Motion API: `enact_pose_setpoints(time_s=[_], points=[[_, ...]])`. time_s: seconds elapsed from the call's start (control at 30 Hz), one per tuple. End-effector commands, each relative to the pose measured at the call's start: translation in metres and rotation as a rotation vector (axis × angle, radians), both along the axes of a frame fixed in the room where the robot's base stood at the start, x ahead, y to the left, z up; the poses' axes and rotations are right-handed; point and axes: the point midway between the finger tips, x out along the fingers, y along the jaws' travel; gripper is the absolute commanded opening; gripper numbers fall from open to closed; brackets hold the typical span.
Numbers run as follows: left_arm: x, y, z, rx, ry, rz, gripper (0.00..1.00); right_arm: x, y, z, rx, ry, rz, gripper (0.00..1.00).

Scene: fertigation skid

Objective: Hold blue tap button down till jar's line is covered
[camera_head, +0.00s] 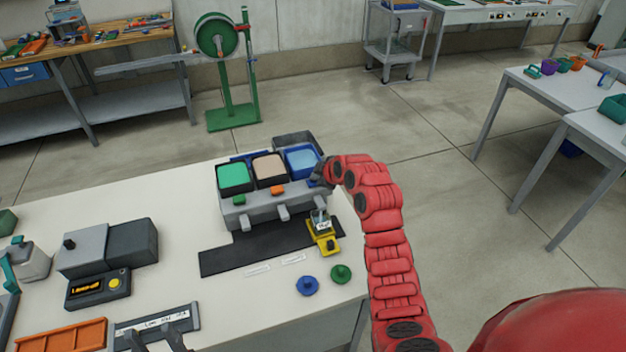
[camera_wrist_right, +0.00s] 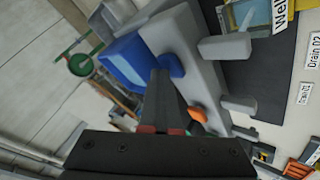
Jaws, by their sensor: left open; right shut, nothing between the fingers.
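The dispenser (camera_head: 262,211) is a grey unit with green, peach and blue tanks; the blue tank (camera_head: 301,160) is on the right. My right gripper (camera_head: 319,178) is shut and empty at the front of the blue tap. In the right wrist view its fingertips (camera_wrist_right: 161,76) are at the blue button (camera_wrist_right: 173,65), touching or very close; I cannot tell whether it is pressed. The small clear jar (camera_head: 319,217) stands in a yellow holder (camera_head: 325,238) below the blue spout. Its line and liquid level are too small to read. My left gripper (camera_head: 157,343) is open at the bottom edge.
A green button (camera_head: 239,200) and an orange button (camera_head: 277,189) sit on the other taps. A blue lid (camera_head: 307,286) and a green lid (camera_head: 341,274) lie near the table's front right edge. A grey device with a yellow display (camera_head: 98,287) stands left.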

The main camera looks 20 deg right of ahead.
Motion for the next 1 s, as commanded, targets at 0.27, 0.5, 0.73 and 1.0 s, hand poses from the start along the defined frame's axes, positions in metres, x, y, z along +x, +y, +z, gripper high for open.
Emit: enact_pose_setpoints(time_s=[0.27,0.5,0.73,1.0], points=[[0.000,0.000,0.000,0.000,0.000,0.000,0.50,0.000,0.000,-0.001,0.000,0.001,0.000,0.00],[0.000,0.000,-0.002,0.000,0.000,0.000,0.50,0.001,0.000,0.009,0.000,-0.002,-0.001,0.00],[0.000,0.000,-0.004,0.000,0.000,0.000,0.50,0.000,0.000,0.019,0.000,0.001,0.001,0.00],[0.000,0.000,-0.003,0.000,0.000,0.000,0.50,0.000,0.000,0.019,0.000,0.001,0.000,0.00]])
